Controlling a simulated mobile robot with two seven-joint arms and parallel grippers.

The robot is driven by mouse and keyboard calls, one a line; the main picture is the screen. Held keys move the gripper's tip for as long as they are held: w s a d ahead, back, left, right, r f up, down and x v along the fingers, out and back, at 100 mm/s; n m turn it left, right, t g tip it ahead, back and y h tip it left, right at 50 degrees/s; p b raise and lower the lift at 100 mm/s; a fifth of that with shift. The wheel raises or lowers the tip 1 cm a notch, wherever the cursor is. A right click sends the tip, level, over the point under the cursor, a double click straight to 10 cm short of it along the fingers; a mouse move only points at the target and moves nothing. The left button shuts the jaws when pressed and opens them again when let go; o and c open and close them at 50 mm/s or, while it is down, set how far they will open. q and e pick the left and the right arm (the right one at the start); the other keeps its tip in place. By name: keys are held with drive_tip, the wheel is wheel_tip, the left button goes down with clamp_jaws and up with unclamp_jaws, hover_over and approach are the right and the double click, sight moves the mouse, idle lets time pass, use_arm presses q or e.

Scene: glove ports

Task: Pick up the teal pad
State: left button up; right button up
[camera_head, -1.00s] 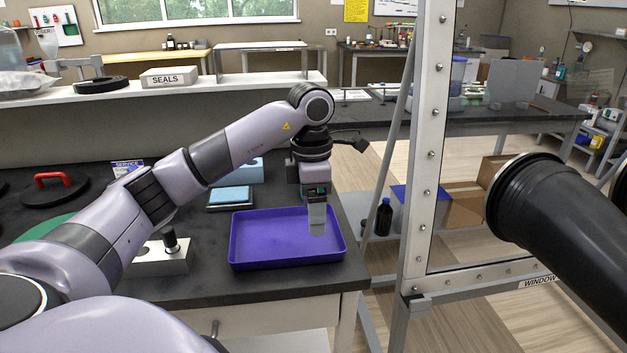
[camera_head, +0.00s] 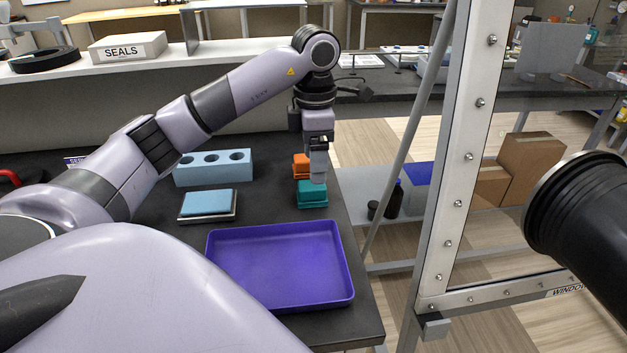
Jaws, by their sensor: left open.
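The teal pad (camera_head: 312,195) lies on the dark bench top, behind the purple tray and near the bench's right edge. An orange pad (camera_head: 301,166) lies just behind it. My left gripper (camera_head: 319,175) is open, points down and is above the teal pad, overlapping its back edge in the picture. I cannot tell whether the fingertips touch the pad. My right gripper is not in view.
The empty purple tray (camera_head: 341,297) lies in front of the pad. A light-blue block with holes (camera_head: 213,175) and a blue pad on a small plate (camera_head: 208,203) stand to the left. A metal window frame (camera_head: 459,205) with a black glove port (camera_head: 578,205) rises at right.

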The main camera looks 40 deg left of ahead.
sight(312, 187)
use_arm(q)
drive_tip(key=shift+w+a+f, duration=0.1)
drive_tip(key=shift+a+f, duration=0.05)
drive_tip(key=shift+f, duration=0.25)
drive_tip(key=shift+s+a+f+p, duration=0.1)
drive_tip(key=shift+s+f+p, duration=0.1)
drive_tip(key=shift+f, duration=1.4)
drive_tip(key=shift+s+f+p, duration=0.1)
drive_tip(key=shift+f+p, duration=0.1)
drive_tip(key=shift+f, duration=1.35)
drive_tip(key=c, duration=1.1)
